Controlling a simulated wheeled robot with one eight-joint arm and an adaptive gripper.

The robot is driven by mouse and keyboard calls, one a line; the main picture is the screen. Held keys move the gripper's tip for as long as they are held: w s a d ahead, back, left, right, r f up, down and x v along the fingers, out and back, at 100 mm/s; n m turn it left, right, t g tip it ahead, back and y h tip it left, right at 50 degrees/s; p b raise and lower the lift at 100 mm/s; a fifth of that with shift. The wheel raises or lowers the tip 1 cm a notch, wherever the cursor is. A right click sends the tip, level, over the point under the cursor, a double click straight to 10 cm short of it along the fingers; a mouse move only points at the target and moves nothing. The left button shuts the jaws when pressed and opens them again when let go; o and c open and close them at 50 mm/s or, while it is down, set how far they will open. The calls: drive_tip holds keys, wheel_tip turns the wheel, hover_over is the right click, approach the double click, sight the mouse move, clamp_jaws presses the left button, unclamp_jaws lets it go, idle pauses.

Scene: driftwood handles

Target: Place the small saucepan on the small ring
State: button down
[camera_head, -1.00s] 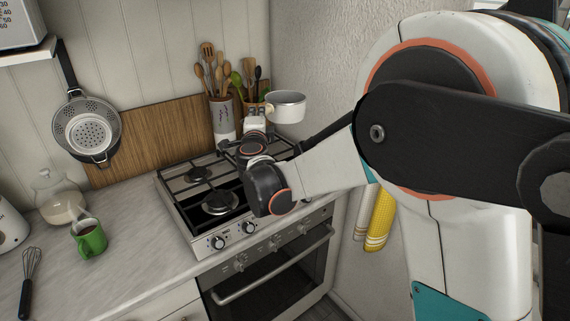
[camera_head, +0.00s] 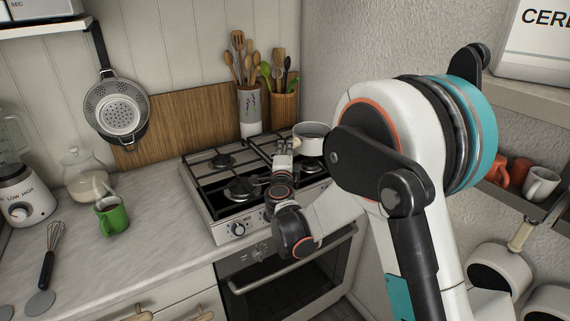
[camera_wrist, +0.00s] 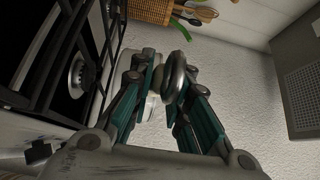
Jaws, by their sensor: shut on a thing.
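The small saucepan (camera_head: 312,131) is light-coloured with a metal rim. In the head view it is at the right rear of the gas hob (camera_head: 214,222); I cannot tell whether it touches the grate. My gripper (camera_head: 284,146) is shut on the saucepan's handle, just left of the pan. In the wrist view the fingers (camera_wrist: 158,82) close around the metal handle (camera_wrist: 177,72); the pan's body is mostly hidden. The back-left ring (camera_head: 222,161) looks smaller than the front-left ring (camera_head: 240,190). Both are empty. The pan hides part of the right side.
A utensil crock (camera_head: 251,112) and a wicker utensil pot (camera_head: 284,110) stand behind the hob. The textured wall is close on the right. A green mug (camera_head: 112,217), whisk (camera_head: 50,255) and glass jar (camera_head: 85,175) are on the left counter.

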wheel_tip(320, 180, down, 4)
drive_tip(key=shift+r+b, duration=0.1)
drive_tip(key=shift+b, duration=0.5)
drive_tip(key=c, duration=1.9)
unclamp_jaws()
drive_tip(key=shift+c, duration=0.2)
drive_tip(key=o, duration=0.4)
